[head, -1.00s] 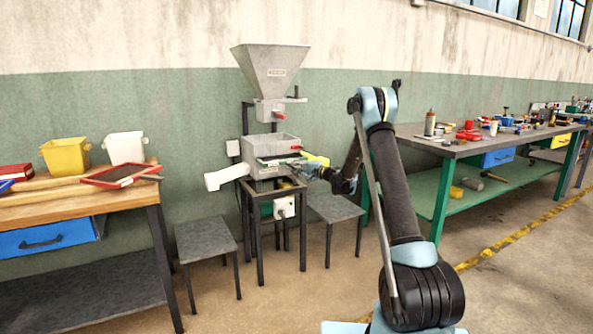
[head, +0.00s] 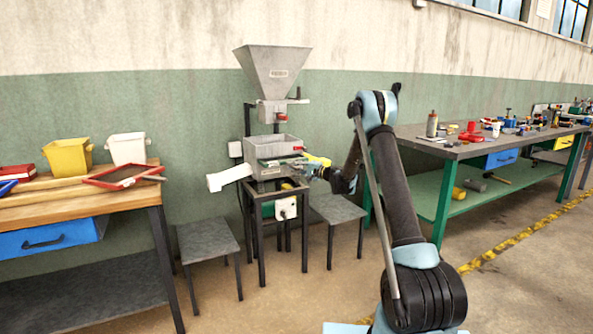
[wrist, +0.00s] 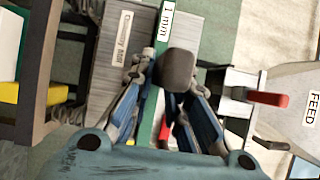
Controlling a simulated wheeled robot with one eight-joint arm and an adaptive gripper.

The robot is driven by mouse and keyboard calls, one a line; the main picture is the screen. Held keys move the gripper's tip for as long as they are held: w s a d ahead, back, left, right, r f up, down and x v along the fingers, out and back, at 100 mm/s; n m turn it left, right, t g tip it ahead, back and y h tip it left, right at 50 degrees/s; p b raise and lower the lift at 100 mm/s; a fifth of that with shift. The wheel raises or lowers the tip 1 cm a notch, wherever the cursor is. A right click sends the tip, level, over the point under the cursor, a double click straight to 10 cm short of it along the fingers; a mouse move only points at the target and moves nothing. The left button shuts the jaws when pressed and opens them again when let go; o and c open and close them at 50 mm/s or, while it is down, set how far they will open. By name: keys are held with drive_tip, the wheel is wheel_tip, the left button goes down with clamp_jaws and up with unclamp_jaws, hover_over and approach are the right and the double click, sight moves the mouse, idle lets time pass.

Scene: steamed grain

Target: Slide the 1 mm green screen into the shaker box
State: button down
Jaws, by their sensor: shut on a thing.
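The green screen (wrist: 158,48), labelled "1 mm", shows as a long narrow strip in the wrist view. My gripper (wrist: 160,75) is shut on it, with fingers on both sides of the strip. In the head view my gripper (head: 305,169) is at the front right of the grey shaker box (head: 271,149). A grey box face with a white label (wrist: 122,38) lies beside the strip in the wrist view. The screen is too small in the head view to tell how far it is inside the box, and my fingers hide part of it.
A feed hopper (head: 272,70) stands above the box, with a red handle (wrist: 267,98) near my gripper. A white chute (head: 229,177) sticks out left. Low stools flank the machine. The left bench holds a red-framed screen (head: 122,177) and yellow (head: 67,157) and white (head: 127,148) bins.

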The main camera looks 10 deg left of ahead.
sight(287, 161)
drive_tip(key=shift+w+a, duration=0.65)
drive_tip(key=shift+w, duration=0.3)
drive_tip(key=shift+w+a, duration=0.6)
drive_tip(key=shift+w, duration=0.35)
drive_tip(key=shift+w+a, duration=0.65)
drive_tip(key=shift+w, duration=0.3)
drive_tip(key=shift+w+a, duration=0.65)
drive_tip(key=shift+w, duration=0.25)
idle(1.5)
drive_tip(key=c, duration=1.5)
unclamp_jaws()
drive_tip(key=shift+o, duration=0.2)
